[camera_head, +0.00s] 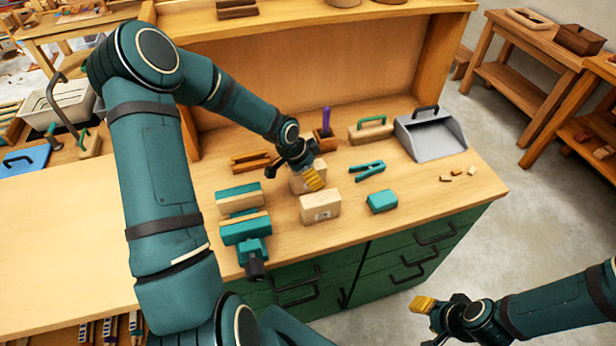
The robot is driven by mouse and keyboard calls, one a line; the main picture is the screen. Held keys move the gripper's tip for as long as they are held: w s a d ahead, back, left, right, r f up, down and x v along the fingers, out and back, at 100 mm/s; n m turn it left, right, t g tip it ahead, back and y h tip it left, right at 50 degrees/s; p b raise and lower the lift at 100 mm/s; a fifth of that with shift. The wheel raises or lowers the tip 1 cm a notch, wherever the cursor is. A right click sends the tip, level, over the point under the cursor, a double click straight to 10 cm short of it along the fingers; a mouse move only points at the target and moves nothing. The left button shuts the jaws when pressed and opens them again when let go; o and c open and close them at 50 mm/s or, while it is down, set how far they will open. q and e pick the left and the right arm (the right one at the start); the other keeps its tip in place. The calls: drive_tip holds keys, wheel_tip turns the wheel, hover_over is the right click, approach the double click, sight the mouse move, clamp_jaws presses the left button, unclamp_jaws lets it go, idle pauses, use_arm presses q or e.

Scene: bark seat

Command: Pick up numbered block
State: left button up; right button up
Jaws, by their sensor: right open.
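A pale wooden block (320,208) with a small printed label sits on the bench top near its front edge; the label is too small to read. A second pale wooden block (298,184) sits just behind it, partly hidden by my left gripper (313,180). My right gripper (424,304) is open and empty, low at the right, in front of the green drawers and away from the blocks.
A teal vise (245,230) stands left of the blocks. A teal block (382,201), a teal clamp (366,171), a wooden float with a green handle (371,129) and a grey dustpan (430,137) lie to the right. A purple-handled tool (326,120) stands behind. The bench's front right is mostly clear.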

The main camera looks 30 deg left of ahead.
use_arm(q)
drive_tip(key=shift+f, duration=0.15)
clamp_jaws()
idle(0.4)
